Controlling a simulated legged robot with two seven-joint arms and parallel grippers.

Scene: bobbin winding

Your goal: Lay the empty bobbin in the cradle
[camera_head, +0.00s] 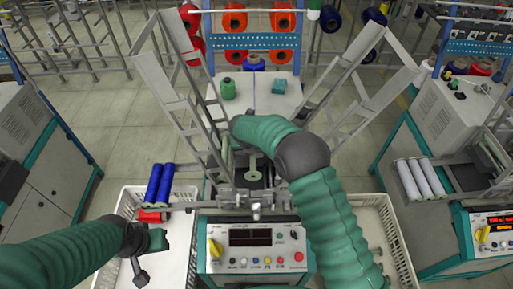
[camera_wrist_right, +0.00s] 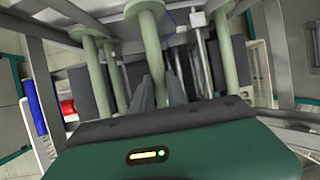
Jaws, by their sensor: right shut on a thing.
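My right gripper (camera_wrist_right: 158,92) is shut on a pale green empty bobbin (camera_wrist_right: 151,50), which runs between its two grey fingers in the right wrist view. In the head view the right arm bends over the middle machine, and its hand mostly hides its fingers. A pale green bobbin shape (camera_head: 253,165) shows beside it above the machine's front rail. Other pale green bars (camera_wrist_right: 91,75) stand to either side in the wrist view. I cannot tell which part is the cradle, or whether the bobbin touches it. My left gripper (camera_head: 151,252) hangs over the left crate; its jaws are unclear.
The left crate (camera_head: 103,208) has blue bobbins (camera_head: 158,183) and a red one (camera_head: 152,215) at its back. The right crate (camera_head: 402,248) holds small green pieces. Slanted grey frames (camera_head: 175,80) flank the machine. A control panel (camera_head: 252,246) is in front.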

